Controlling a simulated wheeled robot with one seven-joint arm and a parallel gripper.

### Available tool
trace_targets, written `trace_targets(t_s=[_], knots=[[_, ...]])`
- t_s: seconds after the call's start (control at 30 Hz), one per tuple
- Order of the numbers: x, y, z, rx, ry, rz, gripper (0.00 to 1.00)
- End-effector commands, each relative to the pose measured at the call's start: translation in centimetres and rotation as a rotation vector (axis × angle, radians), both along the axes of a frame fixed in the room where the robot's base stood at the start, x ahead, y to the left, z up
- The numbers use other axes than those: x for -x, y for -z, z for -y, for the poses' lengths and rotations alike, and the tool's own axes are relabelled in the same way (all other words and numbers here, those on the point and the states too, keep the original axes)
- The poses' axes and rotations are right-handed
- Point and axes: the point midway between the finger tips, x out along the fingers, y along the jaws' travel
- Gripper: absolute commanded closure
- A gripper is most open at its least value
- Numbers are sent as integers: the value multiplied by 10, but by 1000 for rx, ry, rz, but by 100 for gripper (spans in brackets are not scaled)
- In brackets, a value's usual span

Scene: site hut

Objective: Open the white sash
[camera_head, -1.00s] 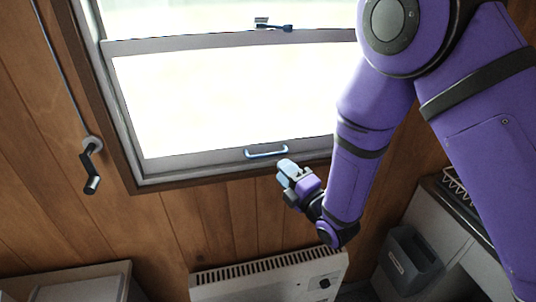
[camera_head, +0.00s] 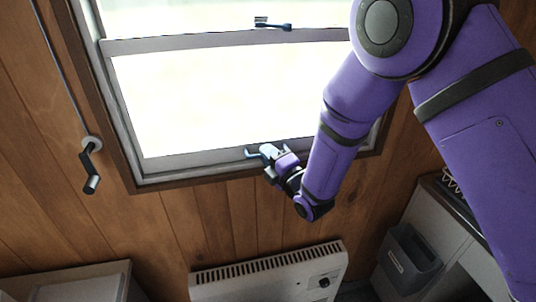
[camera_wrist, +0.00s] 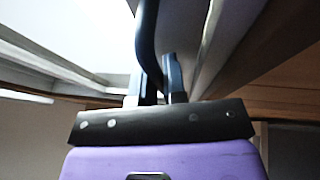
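The white sash (camera_head: 215,161) is the lower window panel. Its bottom rail sits low in the frame, at the sill. A blue bar handle (camera_head: 250,154) is fixed to that rail; my gripper covers its right part in the head view. My gripper (camera_head: 267,152) is at the handle, coming from below right. In the wrist view the dark handle bar (camera_wrist: 148,40) runs down between the two fingers of my gripper (camera_wrist: 155,88). The fingers are close to the bar, but whether they press on it cannot be told.
A crank (camera_head: 90,170) hangs on the wood wall at left. A white heater (camera_head: 268,275) stands below the window, and a grey bin (camera_head: 408,262) is at lower right beside a counter.

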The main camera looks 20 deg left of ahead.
Motion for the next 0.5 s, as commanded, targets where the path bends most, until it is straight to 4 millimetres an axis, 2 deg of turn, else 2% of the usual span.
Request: trace_targets(t_s=[0.3,0.5], knots=[[0,-3,0,0,0,0,100],[0,-28,0,-3,0,2,100]])
